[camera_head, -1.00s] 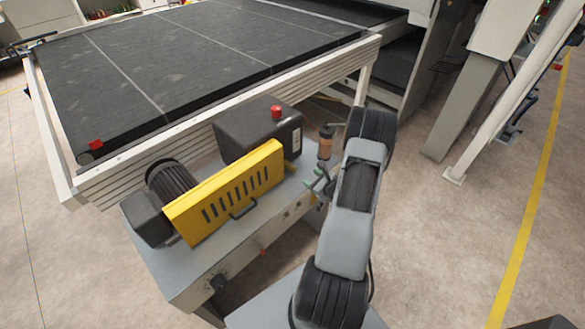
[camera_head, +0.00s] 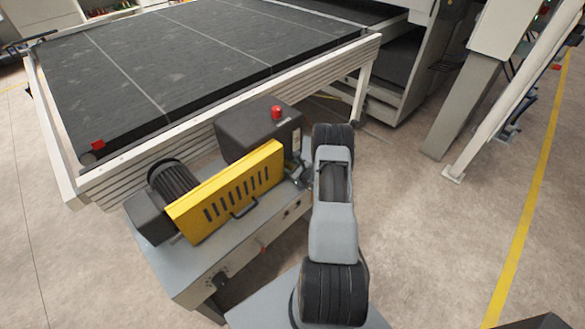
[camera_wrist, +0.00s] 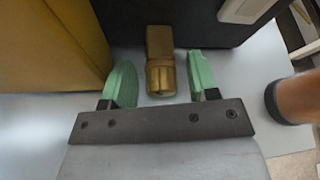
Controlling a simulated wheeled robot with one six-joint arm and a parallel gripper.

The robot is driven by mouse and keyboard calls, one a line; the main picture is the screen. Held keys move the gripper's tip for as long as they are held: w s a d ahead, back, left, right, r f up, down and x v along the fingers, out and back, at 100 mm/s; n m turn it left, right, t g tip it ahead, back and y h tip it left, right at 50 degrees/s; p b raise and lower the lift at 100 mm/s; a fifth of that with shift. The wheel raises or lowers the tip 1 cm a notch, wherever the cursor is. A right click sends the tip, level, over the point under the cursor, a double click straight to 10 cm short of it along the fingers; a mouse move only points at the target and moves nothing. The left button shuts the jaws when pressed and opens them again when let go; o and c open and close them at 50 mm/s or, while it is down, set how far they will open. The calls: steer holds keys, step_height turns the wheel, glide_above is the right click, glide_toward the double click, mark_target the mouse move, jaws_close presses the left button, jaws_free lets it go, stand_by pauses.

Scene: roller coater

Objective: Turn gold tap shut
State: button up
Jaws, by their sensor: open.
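The gold tap (camera_wrist: 160,62) shows in the wrist view as a brass-coloured block with a rounded near end, against a dark housing. My gripper (camera_wrist: 160,82) has two green fingers, one on each side of the tap. In the head view my gripper (camera_head: 301,172) is at the right end of the machine, mostly hidden by my arm, and the tap cannot be made out.
A yellow guard (camera_head: 228,190) and a dark box (camera_head: 245,130) with a red button (camera_head: 277,112) stand left of my gripper. An orange-brown cylinder (camera_wrist: 297,97) stands close at right in the wrist view. The conveyor (camera_head: 200,60) lies behind. Open floor is at right.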

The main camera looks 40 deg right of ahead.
steer(key=shift+w, duration=0.1)
steer(key=c, duration=0.9)
steer(key=shift+f, duration=0.1)
steer(key=shift+b, duration=0.35)
steer(key=shift+d+f+m+y+b, duration=0.15)
steer(key=shift+m+y+b, duration=0.45)
steer(key=shift+b, duration=0.4)
steer(key=shift+m+y+b, duration=0.8)
steer(key=shift+m+b, duration=0.5)
steer(key=shift+r+g, duration=0.2)
steer(key=shift+g, duration=0.1)
steer(key=o, duration=0.9)
